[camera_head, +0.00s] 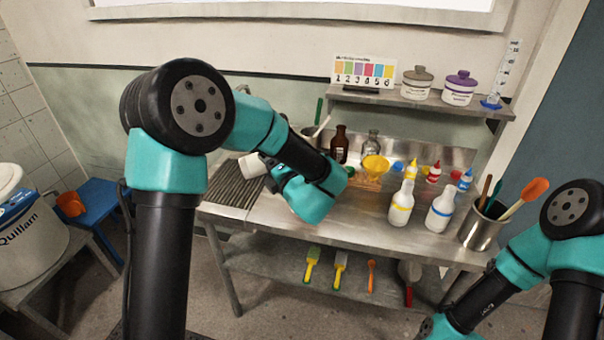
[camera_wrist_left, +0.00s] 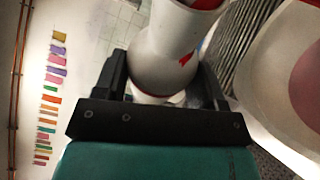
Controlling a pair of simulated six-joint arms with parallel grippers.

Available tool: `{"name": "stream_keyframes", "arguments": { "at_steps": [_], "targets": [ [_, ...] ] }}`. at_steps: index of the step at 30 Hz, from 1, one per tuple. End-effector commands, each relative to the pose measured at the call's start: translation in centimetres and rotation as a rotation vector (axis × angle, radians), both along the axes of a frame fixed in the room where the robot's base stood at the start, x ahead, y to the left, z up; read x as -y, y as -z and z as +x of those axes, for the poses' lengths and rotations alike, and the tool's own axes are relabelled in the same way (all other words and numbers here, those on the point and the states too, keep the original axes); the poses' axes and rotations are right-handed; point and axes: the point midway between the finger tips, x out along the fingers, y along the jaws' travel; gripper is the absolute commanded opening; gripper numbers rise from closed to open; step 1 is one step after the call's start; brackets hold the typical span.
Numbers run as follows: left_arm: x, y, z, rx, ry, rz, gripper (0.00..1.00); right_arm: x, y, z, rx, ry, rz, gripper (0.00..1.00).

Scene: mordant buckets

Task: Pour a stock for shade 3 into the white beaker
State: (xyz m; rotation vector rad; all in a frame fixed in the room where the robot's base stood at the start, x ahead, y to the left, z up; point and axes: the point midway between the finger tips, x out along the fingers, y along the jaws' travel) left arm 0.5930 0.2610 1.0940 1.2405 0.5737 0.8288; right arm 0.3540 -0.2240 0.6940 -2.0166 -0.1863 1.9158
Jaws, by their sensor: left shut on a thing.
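My left gripper (camera_wrist_left: 160,95) is shut on a white bottle (camera_wrist_left: 165,55) with a red mark, seen close in the left wrist view. In the head view, this white bottle (camera_head: 252,166) lies tilted over the drain rack, and my left arm hides most of the gripper. A large pale round thing (camera_wrist_left: 262,60) with a pinkish inside is at the right of the wrist view; I cannot tell if it is the white beaker. A shade card (camera_head: 362,72) with numbered colour patches stands on the upper shelf. My right gripper is out of view.
A yellow funnel (camera_head: 375,168), brown bottle (camera_head: 339,144) and clear bottle (camera_head: 371,145) stand further back. A metal tool pot (camera_head: 481,232) is at the right. Lidded jars (camera_head: 417,84) sit on the shelf.

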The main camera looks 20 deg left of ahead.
Motion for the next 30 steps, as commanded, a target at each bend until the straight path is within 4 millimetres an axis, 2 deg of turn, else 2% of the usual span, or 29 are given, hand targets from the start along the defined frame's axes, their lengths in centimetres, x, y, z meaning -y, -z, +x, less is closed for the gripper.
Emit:
{"name": "stream_keyframes", "arguments": {
  "at_steps": [30],
  "targets": [
    [0.32, -0.33, 0.19, -0.019, 0.0, 0.034, 0.33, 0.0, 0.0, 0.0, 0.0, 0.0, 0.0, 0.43]
  ]
}}
